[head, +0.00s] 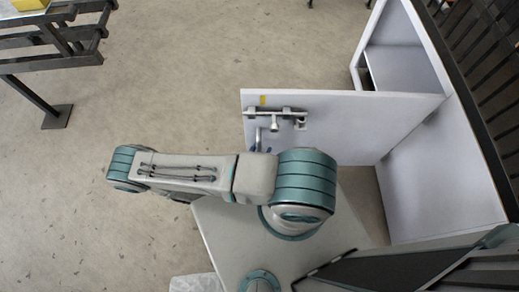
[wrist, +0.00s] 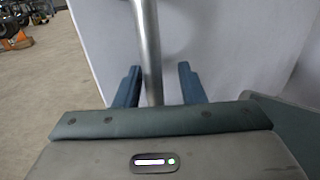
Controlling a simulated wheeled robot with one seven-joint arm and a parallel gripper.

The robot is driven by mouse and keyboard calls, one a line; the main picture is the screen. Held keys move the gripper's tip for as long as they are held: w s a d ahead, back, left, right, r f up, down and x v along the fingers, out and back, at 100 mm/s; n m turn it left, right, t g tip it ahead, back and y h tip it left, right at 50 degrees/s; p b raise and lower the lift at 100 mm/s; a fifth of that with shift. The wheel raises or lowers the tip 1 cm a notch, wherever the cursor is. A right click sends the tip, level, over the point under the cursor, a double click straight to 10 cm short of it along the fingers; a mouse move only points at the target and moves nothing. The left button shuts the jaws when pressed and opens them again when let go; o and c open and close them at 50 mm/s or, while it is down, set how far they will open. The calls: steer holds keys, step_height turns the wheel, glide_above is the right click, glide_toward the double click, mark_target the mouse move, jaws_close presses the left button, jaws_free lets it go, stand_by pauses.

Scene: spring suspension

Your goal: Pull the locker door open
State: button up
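The white locker door (head: 350,120) stands swung out from the locker (head: 440,180), which shows an open interior. A metal bolt latch (head: 275,113) with a small yellow mark is on the door near its free edge. In the wrist view a round metal bar (wrist: 149,45) stands in front of the pale door panel (wrist: 230,45). My gripper (wrist: 158,85) has its two blue fingers apart, with the bar between them, nearer the left finger. A clear gap shows at the right finger. In the head view my arm hides most of the gripper.
A dark metal frame table (head: 55,40) stands at the upper left. Dark slatted panels (head: 480,60) run along the right side. The concrete floor (head: 190,60) left of the door is clear.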

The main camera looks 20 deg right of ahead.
steer(key=shift+w+a, duration=0.1)
steer(key=shift+a, duration=0.1)
steer(key=shift+a, duration=0.25)
steer(key=p+v, duration=0.1)
steer(key=v, duration=1.2)
steer(key=shift+s, duration=0.35)
